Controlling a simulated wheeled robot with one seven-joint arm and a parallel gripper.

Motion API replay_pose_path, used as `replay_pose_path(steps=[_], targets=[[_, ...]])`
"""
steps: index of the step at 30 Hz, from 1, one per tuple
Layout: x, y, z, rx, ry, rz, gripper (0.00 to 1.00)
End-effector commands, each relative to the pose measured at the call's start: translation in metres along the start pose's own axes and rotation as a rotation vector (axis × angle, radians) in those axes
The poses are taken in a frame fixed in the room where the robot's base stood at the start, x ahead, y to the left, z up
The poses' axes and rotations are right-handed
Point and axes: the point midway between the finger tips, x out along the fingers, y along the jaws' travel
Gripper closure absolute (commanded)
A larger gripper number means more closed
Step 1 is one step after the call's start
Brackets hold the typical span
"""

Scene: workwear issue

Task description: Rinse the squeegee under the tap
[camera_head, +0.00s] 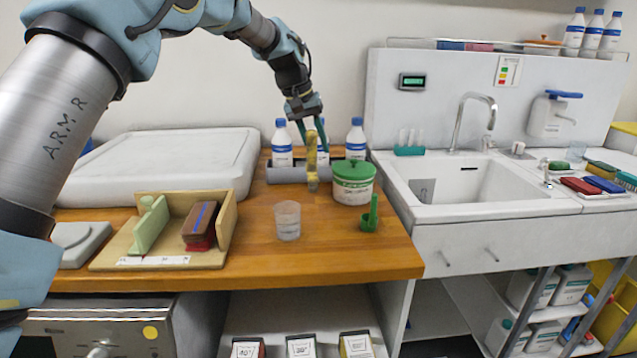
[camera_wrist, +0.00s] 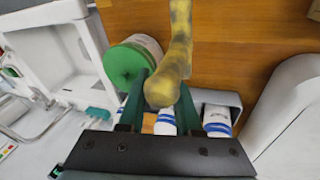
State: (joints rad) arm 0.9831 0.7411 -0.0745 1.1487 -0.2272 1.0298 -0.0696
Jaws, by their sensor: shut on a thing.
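My gripper (camera_head: 311,142) points down over the wooden counter and is shut on a yellow thing with dark grey smudges, which I take to be the squeegee (camera_head: 312,168). It hangs roughly upright between the fingers, beside the green-lidded tub. I cannot tell if its lower end touches the counter. In the wrist view the squeegee's rounded yellow end (camera_wrist: 163,88) sits between the green fingers, and its far end runs out of the frame. The tap (camera_head: 472,112) is a curved metal spout over the white sink (camera_head: 418,213), well to the right. No running water shows.
The green-lidded tub (camera_head: 353,187) stands close right of the squeegee. White bottles (camera_head: 282,146) in a grey rack (camera_head: 285,175) stand behind it. A clear cup (camera_head: 287,222) and a green holder (camera_head: 370,217) are nearer. Brushes (camera_head: 580,187) lie right of the sink; the basin looks empty.

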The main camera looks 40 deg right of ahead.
Motion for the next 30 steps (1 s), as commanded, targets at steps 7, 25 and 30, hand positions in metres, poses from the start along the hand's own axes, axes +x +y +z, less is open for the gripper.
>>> replay_pose_path(steps=[7,25,30], targets=[[0.036,-0.011,0.008,-0.001,-0.003,-0.001,1.0],[0.077,-0.023,0.015,0.001,0.0,-0.001,1.0],[0.077,-0.023,0.016,0.0,-0.001,-0.002,0.48]])
